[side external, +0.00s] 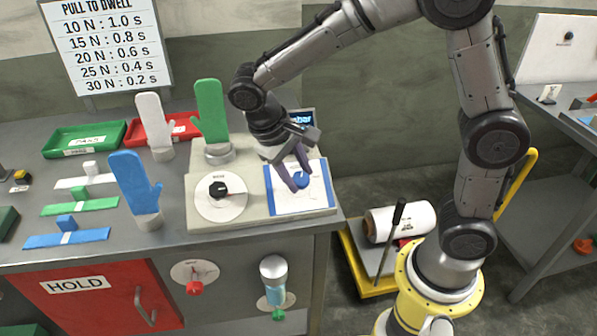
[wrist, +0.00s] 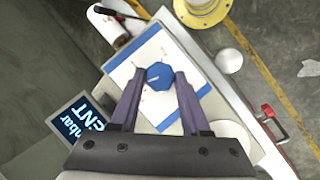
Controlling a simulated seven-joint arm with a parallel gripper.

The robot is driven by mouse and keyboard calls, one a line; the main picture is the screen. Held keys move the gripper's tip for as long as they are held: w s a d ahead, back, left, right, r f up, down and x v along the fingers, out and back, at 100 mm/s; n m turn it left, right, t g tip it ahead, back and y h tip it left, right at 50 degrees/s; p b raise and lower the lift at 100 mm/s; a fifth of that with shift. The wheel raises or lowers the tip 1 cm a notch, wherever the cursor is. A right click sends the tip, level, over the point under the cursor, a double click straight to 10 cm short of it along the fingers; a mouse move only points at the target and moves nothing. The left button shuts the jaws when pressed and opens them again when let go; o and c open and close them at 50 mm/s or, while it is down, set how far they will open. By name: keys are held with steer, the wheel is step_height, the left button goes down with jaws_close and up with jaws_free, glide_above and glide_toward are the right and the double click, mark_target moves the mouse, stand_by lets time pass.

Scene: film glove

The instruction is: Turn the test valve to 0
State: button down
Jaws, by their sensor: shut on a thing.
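A blue knob (side external: 301,180) sits on a white plate with a blue border (side external: 322,205), at the right of the grey bench unit (side external: 240,215). My gripper (side external: 298,184) reaches down from above, and its two purple fingers are shut on this knob. In the wrist view the fingers lie on either side of the blue, many-sided knob (wrist: 158,76), which has a pale pointer mark. Print on the plate is too small to read, so I cannot tell the setting. A black knob (side external: 218,189) on a round white dial stands to the left, apart from my gripper.
A display (wrist: 82,122) behind my gripper reads "mbar" and "VENT". Upright green (side external: 210,110), white (side external: 153,122) and blue (side external: 136,185) glove shapes stand left of it. The bench front carries a red HOLD door (side external: 95,300) and a red knob (side external: 194,288).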

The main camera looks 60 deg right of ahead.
steer(key=shift+a+n+h, duration=0.15)
steer(key=shift+n+h, duration=0.75)
steer(key=shift+n, duration=0.9)
steer(key=shift+c, duration=1.9)
jaws_free()
steer(key=v, duration=1.3)
steer(key=shift+a+r, duration=0.25)
steer(key=shift+a, duration=0.05)
